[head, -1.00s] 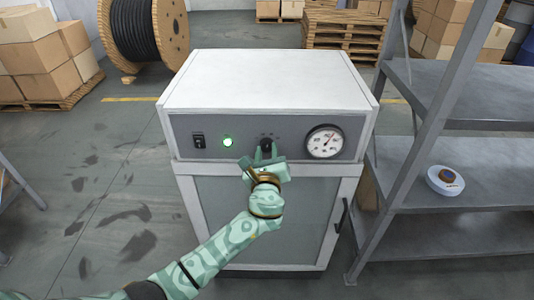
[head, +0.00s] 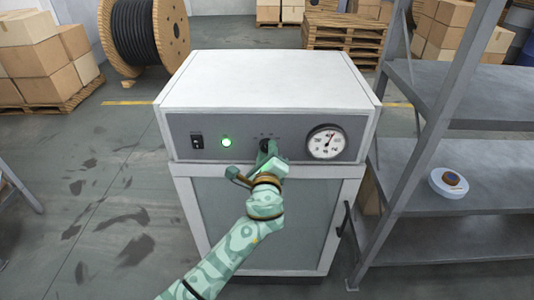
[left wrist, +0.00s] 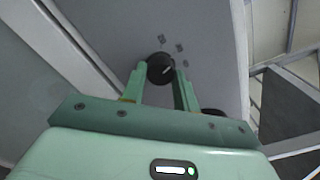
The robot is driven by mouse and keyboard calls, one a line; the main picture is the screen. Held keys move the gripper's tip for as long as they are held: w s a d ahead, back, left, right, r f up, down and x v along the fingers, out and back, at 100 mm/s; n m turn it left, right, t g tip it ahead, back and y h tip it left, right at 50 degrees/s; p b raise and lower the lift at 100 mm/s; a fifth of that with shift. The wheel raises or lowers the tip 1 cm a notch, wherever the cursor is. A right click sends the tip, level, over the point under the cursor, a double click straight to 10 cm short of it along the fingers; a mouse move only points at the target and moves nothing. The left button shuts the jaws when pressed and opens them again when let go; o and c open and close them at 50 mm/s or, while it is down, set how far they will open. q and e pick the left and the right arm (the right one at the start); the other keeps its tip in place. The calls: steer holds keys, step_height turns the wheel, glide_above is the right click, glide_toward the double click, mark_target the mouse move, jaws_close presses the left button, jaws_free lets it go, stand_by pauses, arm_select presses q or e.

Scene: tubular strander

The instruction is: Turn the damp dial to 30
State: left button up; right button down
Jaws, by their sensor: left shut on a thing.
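The damp dial is a small black knob (head: 265,143) on the grey front panel of a white cabinet (head: 268,83). It sits between a lit green lamp (head: 227,142) and a round white gauge (head: 326,142). My left gripper (head: 268,152) is shut on the knob and partly hides it in the head view. My right gripper is not in view.
A grey metal shelf (head: 450,175) stands close on the right, holding a white round dish (head: 448,183). A cable reel (head: 145,30) and boxes are behind.

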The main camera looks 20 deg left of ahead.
arm_select(q)
steer(key=shift+f, duration=0.1)
steer(key=o, duration=1)
steer(key=shift+c, duration=0.2)
steer(key=p+v, duration=0.1)
steer(key=v, duration=1.5)
steer(key=shift+s+p, duration=0.2)
steer(key=shift+p, duration=0.1)
steer(key=shift+d, duration=0.1)
